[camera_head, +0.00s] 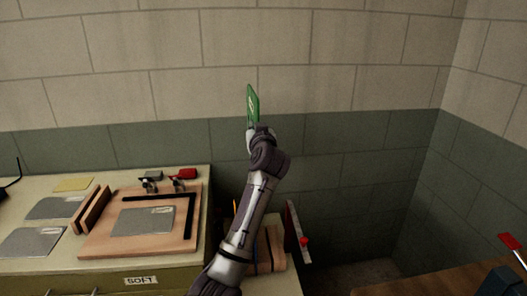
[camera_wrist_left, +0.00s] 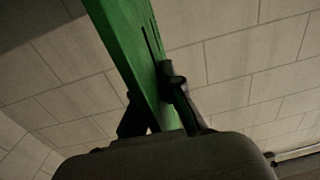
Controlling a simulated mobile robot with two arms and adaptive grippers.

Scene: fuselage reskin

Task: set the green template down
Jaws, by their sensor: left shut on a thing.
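The green template (camera_head: 253,104) is a thin flat green plate held up in the air in front of the block wall, seen nearly edge-on. My left gripper (camera_head: 254,131) is at its lower end, at the top of my raised arm. In the left wrist view my left gripper (camera_wrist_left: 160,112) is shut on the green template (camera_wrist_left: 125,40), with a finger on each side of it. Dark slots show along the template's face there. The template is clear of the bench. My right gripper is in neither view.
A cream bench (camera_head: 25,266) at left carries a wooden board (camera_head: 100,247) with a grey metal sheet (camera_head: 143,221) and black strips. More grey sheets, a yellow sheet (camera_head: 73,184) and red-handled clamps (camera_head: 183,174) lie there. A brown table top (camera_head: 440,282) is at lower right.

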